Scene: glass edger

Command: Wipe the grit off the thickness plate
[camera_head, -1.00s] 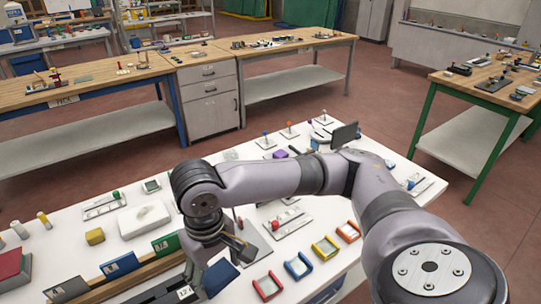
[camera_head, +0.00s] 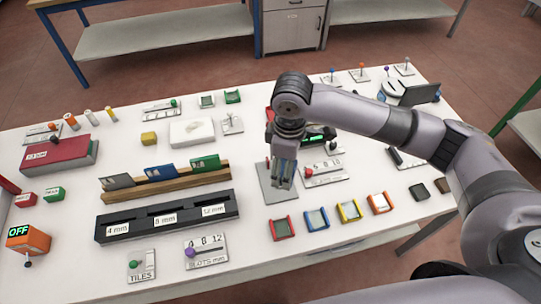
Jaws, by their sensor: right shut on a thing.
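My right gripper (camera_head: 284,184) points down over a flat grey plate (camera_head: 267,194) on the white table. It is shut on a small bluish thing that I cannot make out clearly. Its fingers cover part of the grey plate, and I cannot tell whether they touch it. To the right lies a light plate (camera_head: 325,176) with numbers, "mm" and a red knob. I cannot tell which of these two is the thickness plate, and no grit can be made out on either. My left gripper is not in view.
Small framed tiles in red, blue (camera_head: 317,219), yellow and orange lie in front and right. A wooden rack (camera_head: 165,185) with coloured cards and a black slotted block (camera_head: 168,216) stand left. A white tissue box (camera_head: 192,133) stands behind. Free white table shows at the front.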

